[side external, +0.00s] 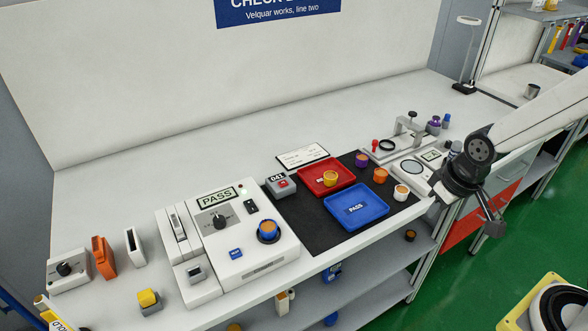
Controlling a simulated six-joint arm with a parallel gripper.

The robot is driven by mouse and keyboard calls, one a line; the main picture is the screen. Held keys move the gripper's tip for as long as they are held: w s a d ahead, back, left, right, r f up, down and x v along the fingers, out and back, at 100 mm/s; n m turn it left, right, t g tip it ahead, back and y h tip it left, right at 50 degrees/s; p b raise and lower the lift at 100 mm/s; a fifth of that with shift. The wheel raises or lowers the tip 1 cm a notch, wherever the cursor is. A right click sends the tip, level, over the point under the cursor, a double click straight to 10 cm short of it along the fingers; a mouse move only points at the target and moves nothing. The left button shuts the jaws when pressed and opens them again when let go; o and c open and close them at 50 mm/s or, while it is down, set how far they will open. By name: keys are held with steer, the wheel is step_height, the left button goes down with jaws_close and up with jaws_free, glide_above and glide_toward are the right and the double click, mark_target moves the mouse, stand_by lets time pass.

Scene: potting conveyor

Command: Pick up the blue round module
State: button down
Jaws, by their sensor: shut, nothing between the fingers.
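The blue round module (268,230) has an orange top and sits on the right front of the white tester (245,262), whose display reads PASS. My gripper (494,229) is at the right, beyond the bench's front edge with green floor behind it. It is far to the right of the blue module and apart from everything. Its fingers are small and dark here, shut and empty. The underside of the module is hidden in its seat.
A blue PASS tray (374,217) is empty. A red tray (308,187) holds a yellow module (330,178). Purple (361,160), orange (380,176) and white (401,193) modules stand on the black mat (298,226). A clamp fixture (408,127) stands behind.

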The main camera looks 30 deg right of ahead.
steer(key=shift+c, duration=0.2)
jaws_free()
steer(key=w+a+n+t, duration=0.1)
steer(key=w+n+t, duration=0.2)
steer(key=w, duration=0.6)
steer(key=n+y, duration=1)
steer(key=y, duration=0.2)
glide_toward(262, 228)
steer(key=w, duration=0.1)
steer(key=shift+s+a+f+n+g+y, duration=0.1)
steer(key=shift+a+f+n+g+y, duration=0.2)
steer(key=shift+a, duration=0.15)
steer(key=shift+x, duration=3.85)
